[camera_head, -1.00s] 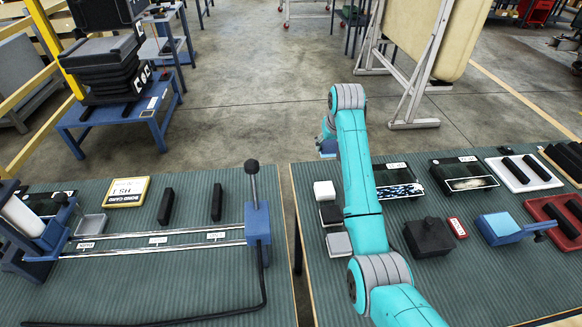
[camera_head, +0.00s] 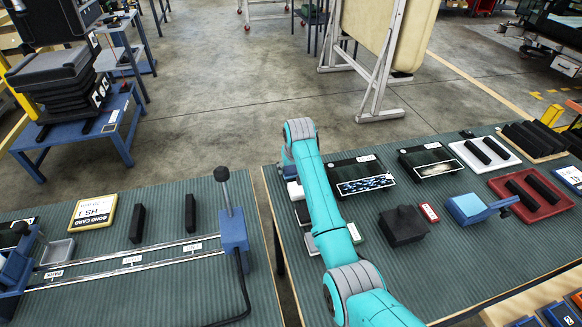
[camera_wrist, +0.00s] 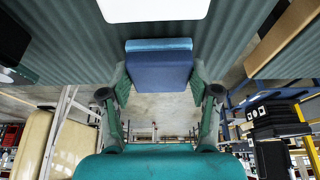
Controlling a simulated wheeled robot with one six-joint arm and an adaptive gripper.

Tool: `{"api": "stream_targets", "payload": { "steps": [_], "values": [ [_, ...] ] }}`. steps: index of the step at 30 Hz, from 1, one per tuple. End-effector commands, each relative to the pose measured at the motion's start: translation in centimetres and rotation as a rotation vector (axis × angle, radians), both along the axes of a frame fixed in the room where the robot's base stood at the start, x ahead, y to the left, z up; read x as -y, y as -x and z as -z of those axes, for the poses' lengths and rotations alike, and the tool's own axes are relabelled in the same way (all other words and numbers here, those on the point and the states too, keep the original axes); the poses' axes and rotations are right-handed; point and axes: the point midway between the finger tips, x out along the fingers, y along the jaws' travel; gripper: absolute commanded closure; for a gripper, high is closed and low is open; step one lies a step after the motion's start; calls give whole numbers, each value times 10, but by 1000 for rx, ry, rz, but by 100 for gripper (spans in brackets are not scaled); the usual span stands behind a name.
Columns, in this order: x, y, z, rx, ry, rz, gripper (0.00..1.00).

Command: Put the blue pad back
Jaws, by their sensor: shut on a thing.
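The blue pad (camera_wrist: 158,72), a flat block with a lighter blue strip along its far edge, sits between the fingers of my gripper (camera_wrist: 160,80) in the wrist view. The gripper is shut on it. Behind it is the green ribbed tabletop (camera_wrist: 80,40), with a white block (camera_wrist: 150,8) at the top edge; whether the pad touches the table I cannot tell. In the head view my arm hides most of the gripper; only a small bluish patch shows left of the arm's far end, by the right table's far edge.
The right table (camera_head: 480,265) carries a black block with a knob (camera_head: 403,226), a blue block with a handle (camera_head: 470,207), a red tray (camera_head: 530,193) and dark panels (camera_head: 360,177). The left table (camera_head: 160,285) holds a rail fixture (camera_head: 232,230). A gap separates the tables.

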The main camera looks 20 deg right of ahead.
Motion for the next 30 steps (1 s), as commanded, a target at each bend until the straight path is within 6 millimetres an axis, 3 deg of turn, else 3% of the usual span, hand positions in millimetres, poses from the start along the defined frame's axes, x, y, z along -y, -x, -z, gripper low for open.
{"api": "stream_targets", "payload": {
  "steps": [10,11,14,25,30],
  "values": [
    [0,0,2,0,0,0,71],
    [0,0,3,0,0,0,36],
    [0,0,2,1,0,0,13],
    [0,0,0,2,0,0,13],
    [0,6,-17,4,0,0,13]
  ]
}}
